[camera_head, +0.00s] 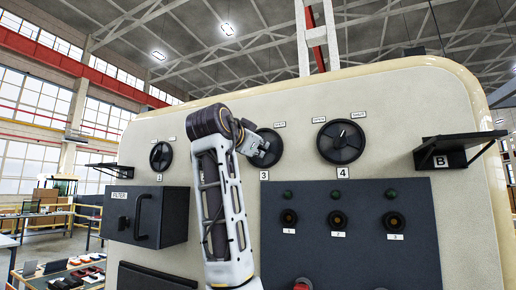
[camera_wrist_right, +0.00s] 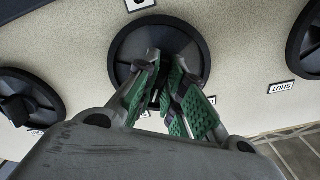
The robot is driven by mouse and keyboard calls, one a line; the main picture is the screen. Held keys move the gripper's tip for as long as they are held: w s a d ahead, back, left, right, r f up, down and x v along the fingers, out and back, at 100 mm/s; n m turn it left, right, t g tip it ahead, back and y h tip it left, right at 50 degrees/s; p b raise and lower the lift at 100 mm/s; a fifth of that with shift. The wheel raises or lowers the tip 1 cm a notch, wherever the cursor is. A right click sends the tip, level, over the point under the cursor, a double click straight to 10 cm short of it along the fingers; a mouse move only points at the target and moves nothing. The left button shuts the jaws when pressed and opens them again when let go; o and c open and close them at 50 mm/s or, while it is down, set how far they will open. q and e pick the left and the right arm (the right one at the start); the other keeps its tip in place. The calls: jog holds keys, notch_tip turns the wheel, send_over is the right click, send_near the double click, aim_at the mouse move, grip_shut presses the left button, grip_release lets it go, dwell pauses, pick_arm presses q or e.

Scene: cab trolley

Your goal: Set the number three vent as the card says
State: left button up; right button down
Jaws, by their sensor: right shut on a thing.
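The number three vent is a round black wheel (camera_head: 273,147) on the cream panel, above a label "3" (camera_head: 264,175). My right gripper (camera_head: 262,147) is at this wheel, covering its left and middle part. In the right wrist view the same vent wheel (camera_wrist_right: 130,42) lies straight ahead, and the green-padded fingers of my right gripper (camera_wrist_right: 165,68) are shut on its dark grip near the middle. The fingers hide most of the grip, so I cannot tell its setting. I see no card that I can read. My left gripper is not in view.
Vent four's wheel (camera_head: 341,142) is to the right, and another wheel (camera_head: 161,156) is to the left. A black filter box (camera_head: 146,216) with a handle, a dark button panel (camera_head: 347,230) and a shelf marked B (camera_head: 455,147) stick out or sit around the vent.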

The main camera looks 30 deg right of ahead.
jog(key=c, duration=1.5)
grip_release()
jog(key=v, duration=1.2)
jog(key=shift+s, duration=0.1)
